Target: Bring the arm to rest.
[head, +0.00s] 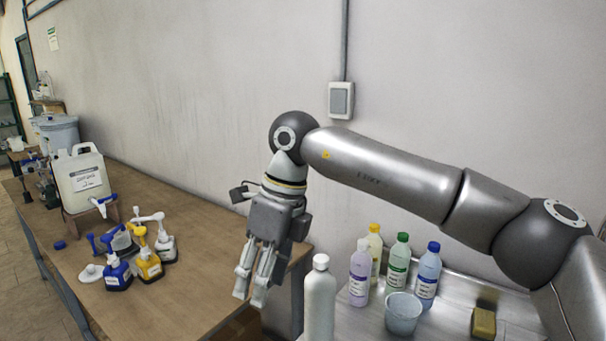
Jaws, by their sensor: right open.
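My right arm reaches in from the right side of the head view. Its gripper (253,286) hangs with the fingers pointing down, over the right end of the wooden table (185,294). The fingers are apart and nothing shows between them. I cannot tell the exact height of the fingertips above the tabletop. My left gripper is not in the picture.
A white bottle (320,300) stands just right of the gripper. Several capped bottles (398,262), a cup (403,314) and a yellow block (483,324) are on the metal counter (455,318). Pump-top containers (149,264) and a white jerrycan (83,180) stand left. A wall is behind.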

